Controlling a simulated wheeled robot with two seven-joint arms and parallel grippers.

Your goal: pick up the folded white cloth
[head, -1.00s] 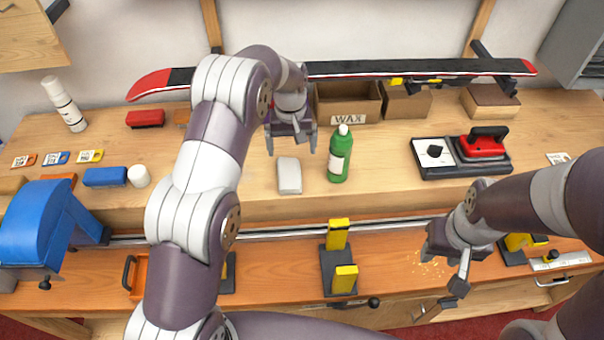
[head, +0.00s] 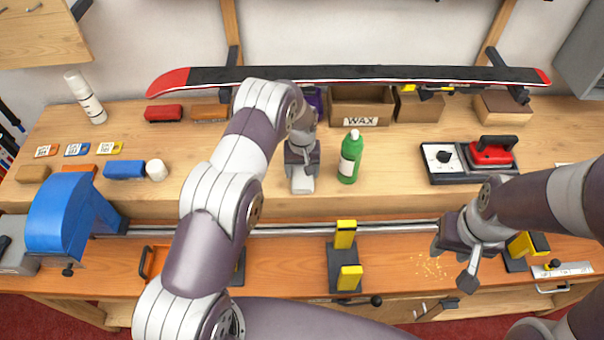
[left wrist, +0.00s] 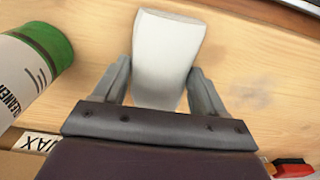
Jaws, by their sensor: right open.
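The folded white cloth (head: 301,185) lies on the raised wooden bench top, partly hidden under my left gripper (head: 302,171) in the head view. In the left wrist view the cloth (left wrist: 165,55) lies between the two fingers of my left gripper (left wrist: 160,78). A finger stands on each side of it, with a small gap showing on the left. The left gripper looks open around the cloth. My right gripper (head: 453,264) is open and empty over the lower orange-brown bench at the right.
A green bottle (head: 350,158) stands close to the right of the cloth. Behind are a WAX box (head: 362,105) and a long ski (head: 390,75). A red iron (head: 491,151) sits at the right. A blue brush or block (head: 124,169) and white cylinder (head: 157,170) lie left.

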